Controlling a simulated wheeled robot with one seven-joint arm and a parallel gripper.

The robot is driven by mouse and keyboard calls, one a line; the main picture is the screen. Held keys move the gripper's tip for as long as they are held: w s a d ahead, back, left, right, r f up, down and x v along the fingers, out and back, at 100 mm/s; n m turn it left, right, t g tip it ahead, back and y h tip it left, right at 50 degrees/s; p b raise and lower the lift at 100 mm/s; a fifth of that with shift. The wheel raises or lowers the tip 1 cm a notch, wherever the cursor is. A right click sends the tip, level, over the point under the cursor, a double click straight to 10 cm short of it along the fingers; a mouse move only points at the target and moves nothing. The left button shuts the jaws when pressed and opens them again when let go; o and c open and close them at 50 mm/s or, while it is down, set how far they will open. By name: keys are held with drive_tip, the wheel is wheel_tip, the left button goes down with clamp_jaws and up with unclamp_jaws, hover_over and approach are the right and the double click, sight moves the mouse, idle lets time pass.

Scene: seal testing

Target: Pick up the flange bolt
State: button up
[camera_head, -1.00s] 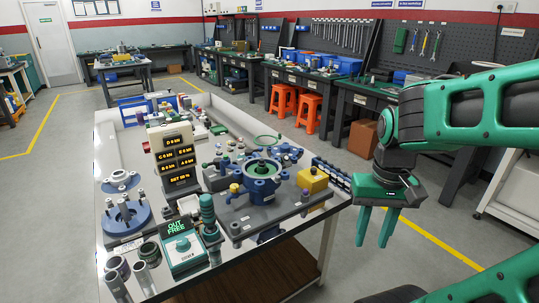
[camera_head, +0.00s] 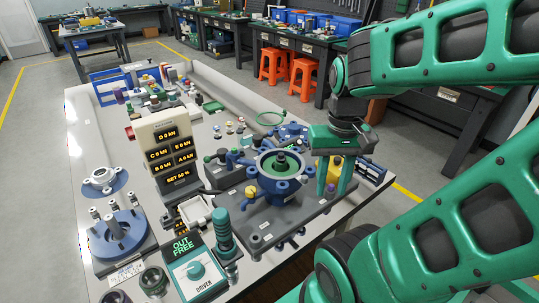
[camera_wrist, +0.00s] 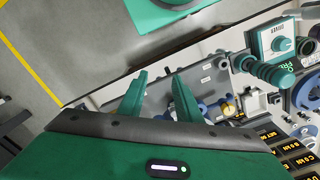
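My gripper (camera_head: 335,178) is at the right side of the table, pointing down. Its two green fingers are apart with nothing between them; they also show in the wrist view (camera_wrist: 160,88). A blue round flange fixture (camera_head: 264,181) sits on a dark grey plate (camera_head: 262,222), left of my gripper. Knob-like blue parts surround its ring. A second blue flange disc (camera_head: 101,244) with upright metal pins stands at the front left. I cannot tell which small part is the flange bolt.
A driver box (camera_head: 197,272) and a green-handled tool (camera_head: 223,232) stand at the front. A display stand (camera_head: 170,155) rises left of the fixture. Small parts crowd the table's middle.

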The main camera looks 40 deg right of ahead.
drive_tip(key=shift+o, duration=1.1)
drive_tip(key=shift+w, duration=0.1)
drive_tip(key=n+y, duration=0.4)
drive_tip(key=n, duration=1.8)
approach(281, 153)
drive_tip(key=shift+n+t, duration=0.4)
drive_tip(key=shift+n, duration=0.1)
drive_tip(key=shift+s+x, duration=0.15)
drive_tip(key=shift+x, duration=1.25)
drive_tip(key=shift+s+x, duration=0.15)
drive_tip(key=shift+x, duration=1.2)
drive_tip(key=shift+s+x, duration=0.15)
drive_tip(key=shift+x, duration=1.25)
drive_tip(key=c, duration=1)
